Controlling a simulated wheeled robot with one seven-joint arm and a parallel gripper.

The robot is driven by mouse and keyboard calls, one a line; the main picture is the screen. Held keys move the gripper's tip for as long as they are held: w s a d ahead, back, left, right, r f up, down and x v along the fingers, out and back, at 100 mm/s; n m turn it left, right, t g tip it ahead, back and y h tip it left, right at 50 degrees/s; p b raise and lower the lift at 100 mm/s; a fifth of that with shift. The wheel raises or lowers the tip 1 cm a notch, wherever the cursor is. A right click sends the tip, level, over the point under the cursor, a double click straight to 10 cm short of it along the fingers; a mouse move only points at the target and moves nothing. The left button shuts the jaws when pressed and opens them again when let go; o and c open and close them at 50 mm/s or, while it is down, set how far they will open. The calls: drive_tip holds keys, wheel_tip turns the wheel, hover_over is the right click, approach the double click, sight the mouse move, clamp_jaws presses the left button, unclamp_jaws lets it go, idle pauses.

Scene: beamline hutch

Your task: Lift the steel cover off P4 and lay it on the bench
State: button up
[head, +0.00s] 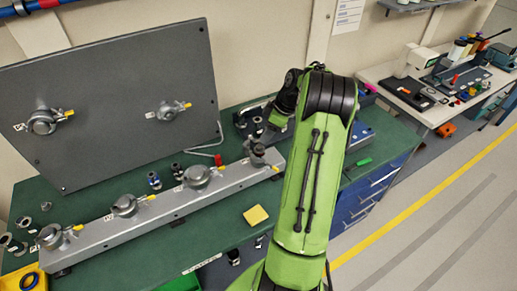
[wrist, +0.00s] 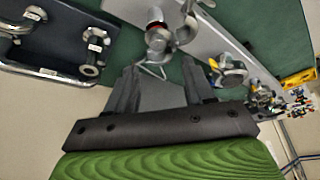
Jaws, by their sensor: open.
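Steel ports and fittings stand along a grey rail (head: 165,207) on the green bench (head: 222,232). Several carry clamps with yellow-ended handles. The labels are too small to read, so I cannot tell which is P4. A steel fitting (head: 258,152) stands at the rail's right end, near my arm. In the wrist view my gripper (wrist: 160,70) is open, its two fingers apart with nothing seen held. A steel fitting (wrist: 158,40) lies just beyond the fingertips, and a clamped steel port (wrist: 229,74) is to their right.
A large grey panel (head: 110,95) with two clamped ports stands behind the rail. A dark tray (wrist: 62,50) with labelled steel parts is at left in the wrist view. A yellow pad (head: 255,215) lies on the bench's front; bare green bench surrounds it.

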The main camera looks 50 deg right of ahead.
sight(260, 146)
drive_tip(key=x, duration=0.3)
drive_tip(key=p+x, duration=0.1)
drive_tip(key=x, duration=0.3)
drive_tip(key=shift+d+f, duration=0.2)
drive_tip(key=shift+f, duration=0.05)
drive_tip(key=shift+r, duration=0.1)
drive_tip(key=c, duration=0.8)
